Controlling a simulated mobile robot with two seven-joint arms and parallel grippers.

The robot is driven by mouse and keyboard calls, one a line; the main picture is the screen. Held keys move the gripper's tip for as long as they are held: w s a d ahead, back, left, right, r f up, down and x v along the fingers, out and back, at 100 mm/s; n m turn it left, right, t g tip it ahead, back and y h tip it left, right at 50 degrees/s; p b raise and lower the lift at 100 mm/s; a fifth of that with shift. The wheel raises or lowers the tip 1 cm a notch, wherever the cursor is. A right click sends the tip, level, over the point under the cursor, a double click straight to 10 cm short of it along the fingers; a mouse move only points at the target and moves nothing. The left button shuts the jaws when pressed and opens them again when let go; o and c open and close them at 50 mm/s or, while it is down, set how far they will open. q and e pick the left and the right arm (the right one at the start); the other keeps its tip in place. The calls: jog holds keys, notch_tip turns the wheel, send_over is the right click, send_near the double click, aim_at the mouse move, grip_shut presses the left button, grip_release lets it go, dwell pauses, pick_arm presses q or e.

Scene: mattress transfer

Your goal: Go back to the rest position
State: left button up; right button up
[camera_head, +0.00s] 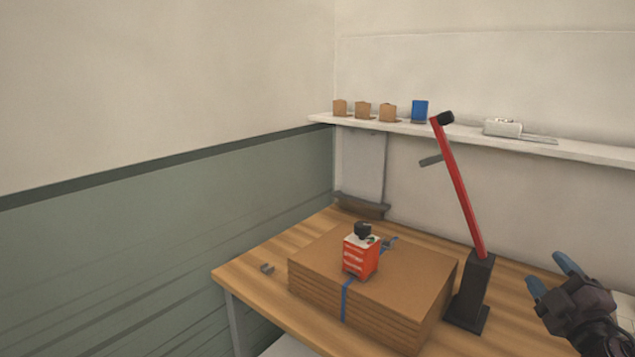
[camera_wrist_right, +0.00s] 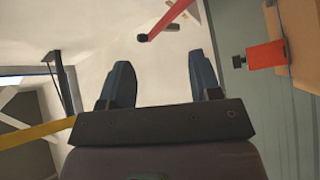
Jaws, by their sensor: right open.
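My right gripper (camera_head: 552,277) is at the lower right of the head view, to the right of the black stand and apart from everything on the table. Its two blue-grey fingers stand apart with nothing between them. The right wrist view also shows the open, empty fingers (camera_wrist_right: 160,85). My left gripper is in neither view.
A wooden table (camera_head: 247,272) bears a stack of brown boards (camera_head: 415,275) with a red and white box (camera_head: 361,257) on top. A black stand (camera_head: 478,285) with a red arm (camera_head: 458,185) rises beside it. A wall shelf (camera_head: 590,150) holds several small items.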

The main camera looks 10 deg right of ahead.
jog(key=s+a+f+m+g+h, duration=0.2)
jog(key=s+f+m+g, duration=0.2)
jog(key=f, duration=0.2)
jog(key=s+a+f+m+g+h, duration=0.1)
jog(key=s+f+m+g, duration=0.25)
jog(key=f, duration=0.35)
jog(key=s+a+f+m+g+y, duration=0.25)
jog(key=s+a+f+g, duration=0.3)
jog(key=s+a, duration=0.3)
jog(key=s+a+f+m+g+y, duration=0.1)
jog(key=s+a+f+g+y, duration=0.3)
jog(key=s+a+f, duration=0.45)
jog(key=w+a+f+t, duration=0.1)
jog(key=w+f+t, duration=0.7)
jog(key=shift+w+f+n, duration=0.2)
jog(key=shift+f+n, duration=0.2)
